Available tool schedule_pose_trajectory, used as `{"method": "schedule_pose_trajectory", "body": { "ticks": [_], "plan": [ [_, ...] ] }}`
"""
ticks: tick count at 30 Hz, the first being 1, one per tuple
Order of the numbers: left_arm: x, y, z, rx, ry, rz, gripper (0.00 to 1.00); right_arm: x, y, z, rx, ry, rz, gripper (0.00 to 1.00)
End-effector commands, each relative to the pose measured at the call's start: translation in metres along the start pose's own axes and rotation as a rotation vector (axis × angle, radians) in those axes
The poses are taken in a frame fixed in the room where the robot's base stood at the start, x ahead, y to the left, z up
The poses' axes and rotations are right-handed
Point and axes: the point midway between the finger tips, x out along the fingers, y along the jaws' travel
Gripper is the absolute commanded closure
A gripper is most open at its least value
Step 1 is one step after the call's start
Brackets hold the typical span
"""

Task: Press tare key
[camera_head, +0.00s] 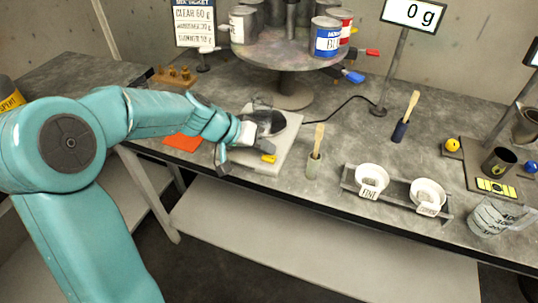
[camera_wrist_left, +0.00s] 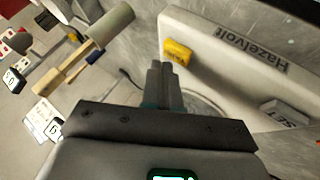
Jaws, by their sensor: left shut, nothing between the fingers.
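In the left wrist view the yellow key (camera_wrist_left: 178,51) lies just beyond my left fingertips, and a grey SET key (camera_wrist_left: 285,114) is at the other end of the scale (camera_wrist_left: 225,40). I cannot read a label on the yellow key. My left gripper (camera_head: 250,137) is over the scale, shut and empty; its fingers (camera_wrist_left: 160,75) seem apart from the key. My right gripper is out of view.
A display (camera_head: 414,14) reads 0 g. A brush in a holder (camera_head: 314,165) stands right of the scale, beyond it a rack with two white cups (camera_head: 372,177). A round stand with paint cans (camera_head: 327,38) is behind. An orange-red sheet (camera_head: 183,142) lies left.

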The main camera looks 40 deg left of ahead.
Motion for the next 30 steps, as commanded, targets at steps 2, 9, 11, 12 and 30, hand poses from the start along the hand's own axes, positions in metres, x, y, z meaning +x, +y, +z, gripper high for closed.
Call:
{"method": "schedule_pose_trajectory", "body": {
  "ticks": [2,9,11,12,30],
  "plan": [
    [-0.004,0.003,-0.003,0.001,0.001,0.0,1.0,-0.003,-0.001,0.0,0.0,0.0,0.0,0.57],
    [-0.004,0.003,-0.003,0.0,0.001,0.0,1.0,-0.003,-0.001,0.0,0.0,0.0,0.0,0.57],
    [-0.004,0.003,-0.003,0.0,0.001,0.0,1.0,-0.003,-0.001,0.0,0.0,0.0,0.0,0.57],
    [-0.004,0.003,-0.003,0.0,0.001,0.0,1.0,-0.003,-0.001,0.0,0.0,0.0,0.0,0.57],
    [-0.039,0.029,-0.029,-0.001,0.001,0.0,1.0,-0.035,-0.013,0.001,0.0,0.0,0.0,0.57]
  ]
}}
